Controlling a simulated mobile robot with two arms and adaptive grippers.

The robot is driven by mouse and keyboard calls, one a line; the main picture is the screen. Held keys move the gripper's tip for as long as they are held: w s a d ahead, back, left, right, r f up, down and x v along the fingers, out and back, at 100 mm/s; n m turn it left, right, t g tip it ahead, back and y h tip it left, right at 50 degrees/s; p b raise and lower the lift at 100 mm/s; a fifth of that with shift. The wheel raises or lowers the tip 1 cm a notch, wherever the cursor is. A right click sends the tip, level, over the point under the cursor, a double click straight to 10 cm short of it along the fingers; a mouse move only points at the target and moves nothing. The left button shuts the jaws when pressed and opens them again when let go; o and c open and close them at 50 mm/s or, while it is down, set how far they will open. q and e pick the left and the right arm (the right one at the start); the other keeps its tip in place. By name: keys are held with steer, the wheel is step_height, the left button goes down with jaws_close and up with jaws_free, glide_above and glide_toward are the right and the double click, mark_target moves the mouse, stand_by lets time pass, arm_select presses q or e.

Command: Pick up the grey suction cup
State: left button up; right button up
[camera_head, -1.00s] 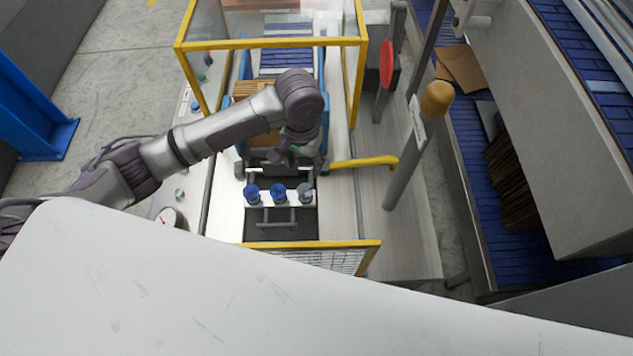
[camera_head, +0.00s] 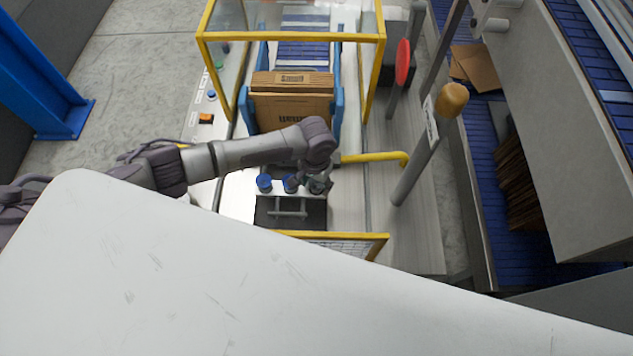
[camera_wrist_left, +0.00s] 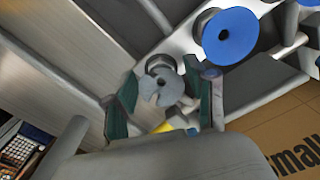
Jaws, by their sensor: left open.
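The grey suction cup (camera_head: 317,187) is at the right end of a white bar, partly hidden by my left gripper in the head view. In the left wrist view the grey cup (camera_wrist_left: 163,84) is seen from above, with a notched round face. My left gripper (camera_head: 311,183) is at the cup. In the left wrist view its green-padded fingers (camera_wrist_left: 161,101) are apart, one on each side of the cup. I cannot tell whether they touch it. My right gripper is not in view.
Two blue suction cups (camera_head: 264,183) share the bar; the nearer one (camera_wrist_left: 230,36) is close to my fingers in the wrist view. Cardboard (camera_head: 290,105) stands behind. A yellow frame (camera_head: 290,37) and yellow bar (camera_head: 375,158) border the workspace.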

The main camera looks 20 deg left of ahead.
arm_select(q)
steer(key=c, duration=0.8)
